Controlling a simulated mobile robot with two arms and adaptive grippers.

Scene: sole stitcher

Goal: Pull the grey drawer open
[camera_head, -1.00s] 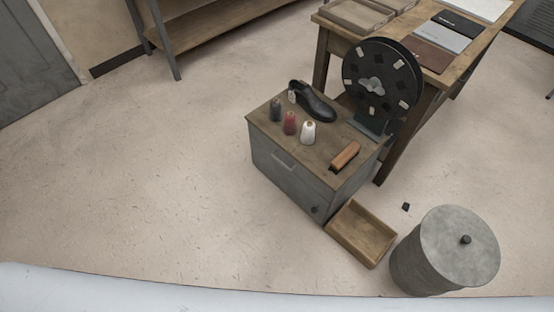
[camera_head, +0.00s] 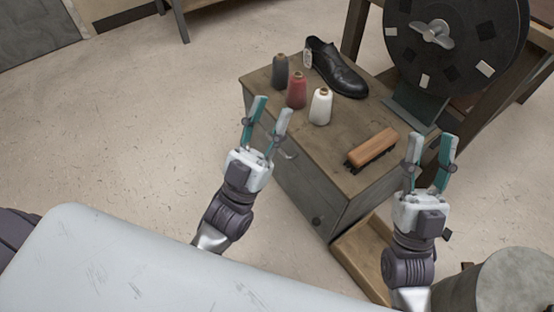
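The grey drawer front (camera_head: 296,184) is the left-facing side of a low cabinet with a wooden top (camera_head: 346,130). It looks flush with the cabinet. Its light bar handle (camera_head: 289,154) shows just right of my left gripper, partly hidden behind a finger. A dark round knob (camera_head: 316,222) sits lower on that face. My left gripper (camera_head: 272,106) is open and empty, in front of the drawer face in the picture; I cannot tell whether it touches. My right gripper (camera_head: 433,136) is open and empty, right of the cabinet.
On the cabinet top stand dark, red and white thread spools (camera_head: 297,91), a black shoe (camera_head: 337,68) and a wooden brush (camera_head: 371,148). A black wheel machine (camera_head: 470,60) rises behind. A wooden tray (camera_head: 362,248) and grey bin (camera_head: 515,285) stand nearby. Floor at left is clear.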

